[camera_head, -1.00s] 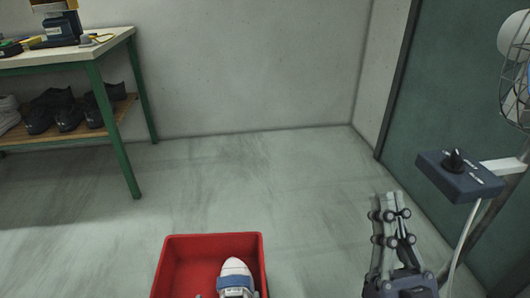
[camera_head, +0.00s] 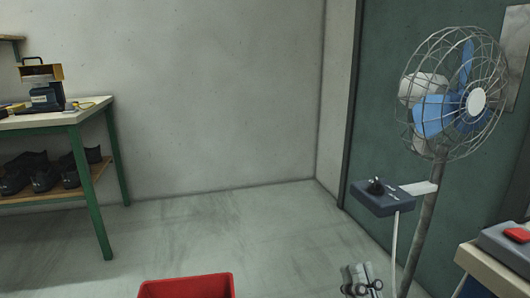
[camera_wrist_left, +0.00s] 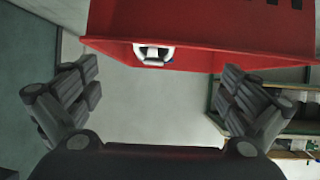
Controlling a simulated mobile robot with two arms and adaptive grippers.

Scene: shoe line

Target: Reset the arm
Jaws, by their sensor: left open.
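My right gripper (camera_head: 362,280) shows at the bottom edge of the head view, right of the red crate; only its fingertips are in frame, and they look close together. My left gripper (camera_wrist_left: 158,92) shows in the left wrist view with its two fingers spread wide and nothing between them. Beyond its fingers is the red crate (camera_wrist_left: 225,55), with part of a white shoe (camera_wrist_left: 152,53) at its edge. In the head view only the rim of the red crate (camera_head: 187,286) shows at the bottom.
A green-legged workbench (camera_head: 75,117) stands at the left with dark shoes (camera_head: 42,173) on its lower shelf. A stand fan (camera_head: 455,95) with a dark control box (camera_head: 383,199) stands at the right, near another table (camera_head: 490,268). The floor between is clear.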

